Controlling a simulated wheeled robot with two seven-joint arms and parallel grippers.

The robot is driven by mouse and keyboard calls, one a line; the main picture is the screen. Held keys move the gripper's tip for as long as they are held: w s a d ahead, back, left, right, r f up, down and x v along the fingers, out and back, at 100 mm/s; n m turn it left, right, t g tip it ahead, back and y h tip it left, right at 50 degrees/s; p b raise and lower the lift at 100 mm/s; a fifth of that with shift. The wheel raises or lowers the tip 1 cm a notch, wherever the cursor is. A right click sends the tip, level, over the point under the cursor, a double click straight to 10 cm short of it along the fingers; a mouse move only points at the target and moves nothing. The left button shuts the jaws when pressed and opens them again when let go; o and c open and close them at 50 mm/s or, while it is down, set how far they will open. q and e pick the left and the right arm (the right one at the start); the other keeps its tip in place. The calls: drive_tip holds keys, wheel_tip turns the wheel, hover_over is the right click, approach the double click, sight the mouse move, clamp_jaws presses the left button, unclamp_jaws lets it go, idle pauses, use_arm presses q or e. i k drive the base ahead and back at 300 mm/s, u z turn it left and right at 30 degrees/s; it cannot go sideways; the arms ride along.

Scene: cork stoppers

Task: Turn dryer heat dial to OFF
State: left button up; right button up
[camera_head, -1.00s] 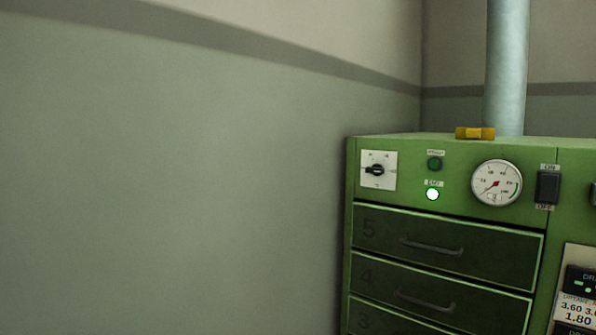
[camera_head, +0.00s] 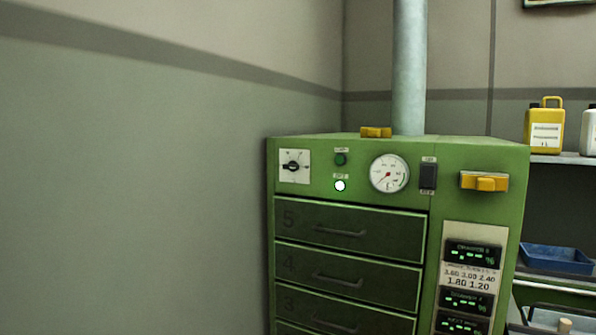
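The green dryer cabinet (camera_head: 455,215) stands against the wall at the middle right of the head view. Its heat dial (camera_head: 292,167) is a black knob on a white square plate at the upper left of the front panel. The knob lies roughly horizontal; the marks around it are too small to read. Neither gripper is in view.
Numbered drawers (camera_head: 347,228) lie below. A yellow handle (camera_head: 484,182) sticks out right. A shelf with a yellow jug (camera_head: 544,127) stands further right.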

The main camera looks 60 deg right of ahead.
sight(293, 166)
drive_tip(key=k, duration=0.5)
drive_tip(key=z, duration=0.9)
